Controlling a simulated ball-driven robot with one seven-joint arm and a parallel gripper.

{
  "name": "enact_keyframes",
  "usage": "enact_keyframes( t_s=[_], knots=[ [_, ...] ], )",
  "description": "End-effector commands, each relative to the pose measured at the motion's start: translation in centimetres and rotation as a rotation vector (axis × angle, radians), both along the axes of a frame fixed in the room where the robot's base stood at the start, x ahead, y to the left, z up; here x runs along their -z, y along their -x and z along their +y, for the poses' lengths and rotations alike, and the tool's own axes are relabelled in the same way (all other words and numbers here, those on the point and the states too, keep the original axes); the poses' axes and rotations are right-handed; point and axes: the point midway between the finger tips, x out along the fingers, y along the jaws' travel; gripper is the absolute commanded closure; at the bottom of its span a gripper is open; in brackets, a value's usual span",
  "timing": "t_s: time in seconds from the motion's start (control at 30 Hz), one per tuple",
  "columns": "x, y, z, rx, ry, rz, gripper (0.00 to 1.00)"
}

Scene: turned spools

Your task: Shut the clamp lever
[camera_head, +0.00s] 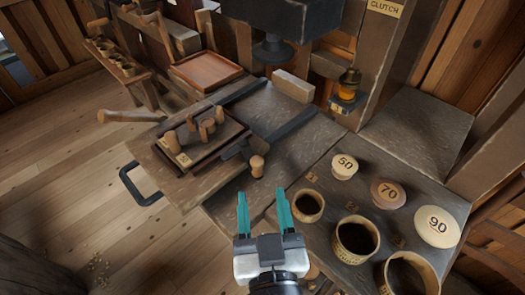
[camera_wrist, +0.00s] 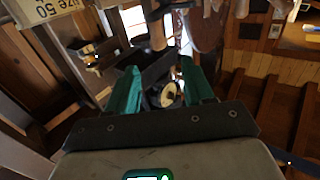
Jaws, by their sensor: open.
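My gripper (camera_head: 263,208) is open and empty in the head view, its two teal fingers pointing up the picture, at the near side of the grey bench. In the wrist view my gripper (camera_wrist: 160,75) shows its fingers spread apart. A dark lever arm (camera_head: 234,152) with an upright wooden knob (camera_head: 257,166) lies at the right edge of a dark tray; it may be the clamp lever, but I cannot tell for certain. The knob appears in the picture just beyond the fingertips, with no contact visible. A round pale thing (camera_wrist: 168,95) shows between the fingers in the wrist view, unclear.
The tray (camera_head: 205,163) holds several wooden pegs. Wooden cups (camera_head: 356,237) and lids marked 50 (camera_head: 344,166), 70 (camera_head: 388,193) and 90 (camera_head: 437,226) stand at the right. A dark press head (camera_head: 274,50) hangs behind. A wooden handle (camera_head: 130,116) juts out left.

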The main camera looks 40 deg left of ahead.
Motion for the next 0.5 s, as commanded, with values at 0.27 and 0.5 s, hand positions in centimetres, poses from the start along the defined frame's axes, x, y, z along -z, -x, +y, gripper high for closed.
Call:
enact_keyframes(
  t_s=[0.27,0.5],
  knots=[
    [-0.2,-3.5,3.7,0.0,0.001,-0.004,0.48],
    [-0.1,-5.8,6.2,0.001,0.001,-0.002,0.48]
  ],
)
